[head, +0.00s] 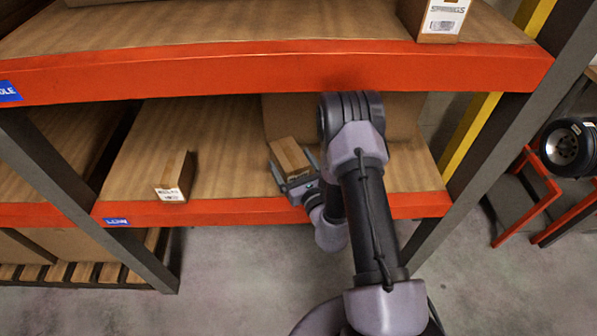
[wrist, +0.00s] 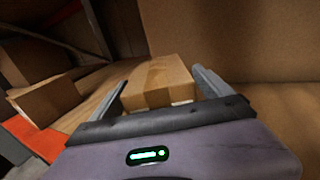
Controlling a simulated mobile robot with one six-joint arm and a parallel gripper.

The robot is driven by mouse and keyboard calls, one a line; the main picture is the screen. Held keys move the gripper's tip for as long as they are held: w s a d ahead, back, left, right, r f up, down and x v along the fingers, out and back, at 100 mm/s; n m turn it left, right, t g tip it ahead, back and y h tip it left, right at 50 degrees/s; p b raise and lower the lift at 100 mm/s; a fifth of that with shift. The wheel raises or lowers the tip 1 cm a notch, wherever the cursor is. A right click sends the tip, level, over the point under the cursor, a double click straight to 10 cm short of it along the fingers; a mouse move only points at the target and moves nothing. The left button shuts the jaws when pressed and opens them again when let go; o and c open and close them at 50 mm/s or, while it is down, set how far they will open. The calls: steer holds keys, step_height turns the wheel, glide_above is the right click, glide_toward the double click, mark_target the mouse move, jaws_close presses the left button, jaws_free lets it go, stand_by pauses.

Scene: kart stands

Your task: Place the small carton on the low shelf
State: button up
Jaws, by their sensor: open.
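A small brown carton (head: 290,158) is on the low shelf (head: 235,150), which carries a blue "LOW" label on its orange front edge. My gripper (head: 293,174) reaches in over the front edge of this shelf. Its jaws are open, with one finger on each side of the carton. In the wrist view the carton (wrist: 160,82) lies between the two fingers (wrist: 160,85), close in front of the palm. Small gaps show beside it; whether its underside rests fully on the shelf is hard to tell.
Another small carton (head: 175,177) stands near the shelf's front left; it also shows in the wrist view (wrist: 48,103). A large carton (head: 400,115) stands behind my arm. The upper shelf's orange beam (head: 250,75) runs above my gripper. Shelf surface between the small cartons is clear.

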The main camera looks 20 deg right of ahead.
steer(key=s, duration=0.3)
steer(key=s+b, duration=0.1)
steer(key=s, duration=0.3)
steer(key=s+d+b, duration=0.1)
steer(key=s, duration=0.2)
steer(key=shift+s+f, duration=0.15)
steer(key=shift+s, duration=0.05)
steer(key=s+a+r+n+g+y, duration=0.3)
steer(key=a+r+n+g+y, duration=0.2)
steer(key=a+r+n+y, duration=0.4)
steer(key=s+a+r+n+g+y, duration=0.4)
steer(key=a+r+n+y, duration=0.3)
steer(key=a+r, duration=0.45)
steer(key=s+a+n+g+h, duration=0.2)
steer(key=s+n+g, duration=0.4)
steer(key=s, duration=0.2)
steer(key=s+a+n+g+h, duration=0.2)
steer(key=s+n+g+h, duration=0.1)
steer(key=s+n+g, duration=0.4)
steer(key=s+d+f+n+t+h, duration=0.1)
steer(key=s+d+f+t+h, duration=0.1)
steer(key=d+t+h, duration=0.45)
steer(key=w+d+r+t+h, duration=0.3)
steer(key=w+d+r+h, duration=0.1)
steer(key=d, duration=0.3)
steer(key=shift+d+r+n, duration=0.3)
steer(key=shift+r, duration=0.05)
steer(key=shift+c, duration=0.2)
